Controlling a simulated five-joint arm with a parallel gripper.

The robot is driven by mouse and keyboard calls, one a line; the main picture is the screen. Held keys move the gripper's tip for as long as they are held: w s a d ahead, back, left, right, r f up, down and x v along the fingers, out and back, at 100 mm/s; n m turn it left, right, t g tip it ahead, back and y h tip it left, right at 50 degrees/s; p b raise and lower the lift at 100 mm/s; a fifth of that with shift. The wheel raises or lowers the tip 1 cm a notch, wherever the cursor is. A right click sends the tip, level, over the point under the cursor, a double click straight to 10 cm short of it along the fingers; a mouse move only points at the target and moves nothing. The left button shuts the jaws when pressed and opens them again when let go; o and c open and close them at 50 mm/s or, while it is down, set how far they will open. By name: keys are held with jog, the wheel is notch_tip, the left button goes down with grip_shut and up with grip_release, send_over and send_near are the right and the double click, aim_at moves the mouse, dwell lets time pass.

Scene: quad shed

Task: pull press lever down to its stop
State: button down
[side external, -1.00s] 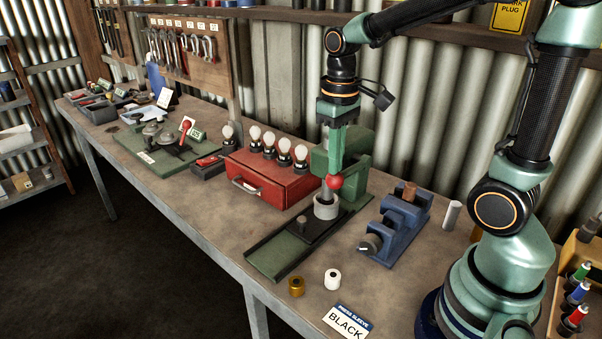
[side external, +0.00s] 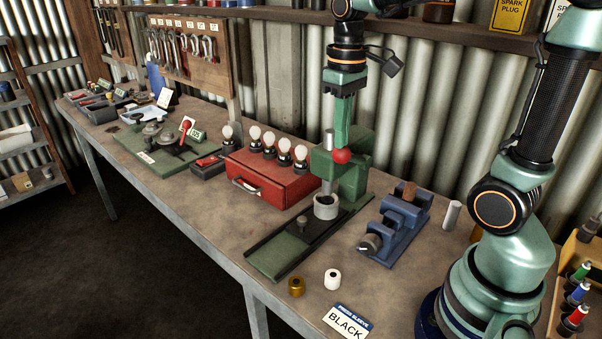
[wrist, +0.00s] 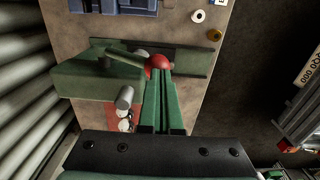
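The green press (side external: 354,178) stands on the bench, with a red ball (side external: 342,156) on the end of its lever. In the wrist view the lever arm (wrist: 125,60) runs from the press body (wrist: 95,80) to the red ball (wrist: 160,62). My gripper (side external: 342,145) points down from above with its fingers together. Its fingertips (wrist: 160,76) are right at the ball's top; I cannot tell whether they touch. The press ram (side external: 328,184) stands over a pale ring (side external: 326,207) on the base.
A red box (side external: 268,180) with several bulbs is left of the press. A blue vise (side external: 396,230) is at its right. A white sleeve (side external: 332,279), a brass sleeve (side external: 296,286) and a BLACK card (side external: 347,322) lie in front. Bare bench is at the front left.

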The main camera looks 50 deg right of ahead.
jog(key=shift+d+r, duration=0.55)
jog(key=shift+r, duration=0.2)
jog(key=shift+d+r, duration=0.5)
jog(key=shift+r, duration=0.2)
notch_tip(320, 180, up, 6)
jog(key=shift+f, duration=0.1)
jog(key=s+a+f+t, duration=0.4)
jog(key=a+f+t, duration=0.1)
jog(key=f, duration=0.4)
jog(key=shift+a+t, duration=0.3)
jog(key=shift+a, duration=0.45)
